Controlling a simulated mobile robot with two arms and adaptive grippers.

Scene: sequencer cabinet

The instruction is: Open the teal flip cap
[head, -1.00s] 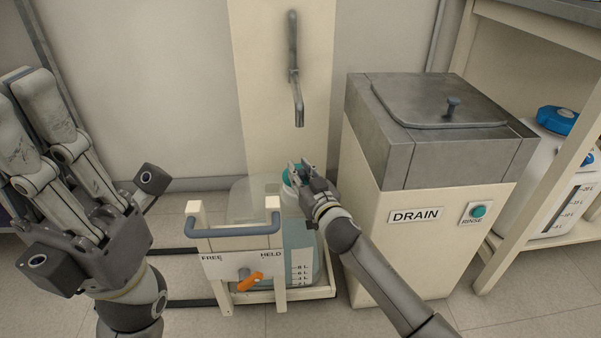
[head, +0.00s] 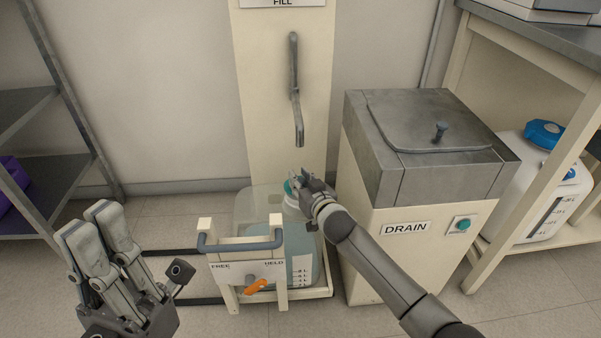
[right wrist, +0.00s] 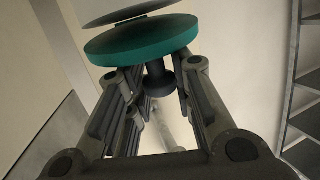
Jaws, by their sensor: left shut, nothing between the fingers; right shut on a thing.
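The teal flip cap (head: 291,188) sits on the neck of a clear carboy (head: 300,240) with level marks. In the right wrist view the cap is a teal disc (right wrist: 142,40) with a dark knob (right wrist: 158,82) beneath it in the picture. My right gripper (head: 308,182) is at the cap, its fingers shut on the knob. It hides part of the cap, and I cannot tell whether the cap is raised. My left gripper (head: 88,218) is shut and empty at the lower left, away from the carboy, fingers pointing up.
The carboy stands in a cream cart (head: 245,246) with a blue-grey handle and an orange lever (head: 256,286). A fill spout (head: 298,120) hangs above. The drain cabinet (head: 400,230) is close on the right. A dark shelf (head: 40,130) stands at the left.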

